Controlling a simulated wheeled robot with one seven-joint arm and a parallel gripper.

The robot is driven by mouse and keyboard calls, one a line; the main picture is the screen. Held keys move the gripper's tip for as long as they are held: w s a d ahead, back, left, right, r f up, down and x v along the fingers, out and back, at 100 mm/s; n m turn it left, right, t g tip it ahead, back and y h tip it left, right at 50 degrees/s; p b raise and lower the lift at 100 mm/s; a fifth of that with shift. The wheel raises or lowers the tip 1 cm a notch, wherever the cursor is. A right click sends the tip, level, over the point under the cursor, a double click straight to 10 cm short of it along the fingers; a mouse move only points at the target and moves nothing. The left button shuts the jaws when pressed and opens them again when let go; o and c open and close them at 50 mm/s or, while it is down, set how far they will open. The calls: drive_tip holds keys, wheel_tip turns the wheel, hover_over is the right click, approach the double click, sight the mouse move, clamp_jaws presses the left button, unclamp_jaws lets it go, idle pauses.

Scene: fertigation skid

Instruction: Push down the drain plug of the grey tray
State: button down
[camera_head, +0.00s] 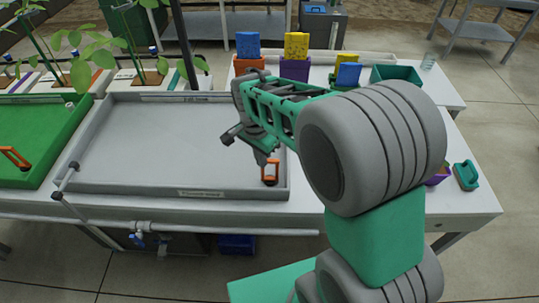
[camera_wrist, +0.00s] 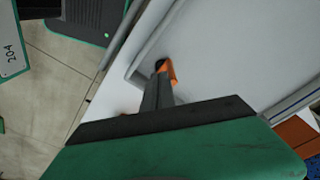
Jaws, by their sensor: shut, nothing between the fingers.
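The grey tray (camera_head: 165,145) lies on the white bench, shallow and empty. Its drain plug (camera_head: 270,173), with an orange loop handle and a dark part at its base, is in the tray's near right corner. My gripper (camera_head: 262,158) points down with its shut fingers right at the plug, nothing between them. In the wrist view the plug (camera_wrist: 171,72) shows just beyond and beside the dark fingertips (camera_wrist: 161,68). The fingers hide part of the plug, and I cannot tell whether they touch it.
A green tray (camera_head: 40,130) with its own orange-handled plug (camera_head: 14,157) is on the left. A pipe with a valve arm (camera_head: 66,181) runs along the grey tray's near left edge. A teal object (camera_head: 466,176) lies at right.

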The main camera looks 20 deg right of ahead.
drive_tip(key=r, duration=0.5)
drive_tip(key=shift+s+a+r, duration=0.15)
drive_tip(key=shift+a+r, duration=0.1)
drive_tip(key=shift+a, duration=0.15)
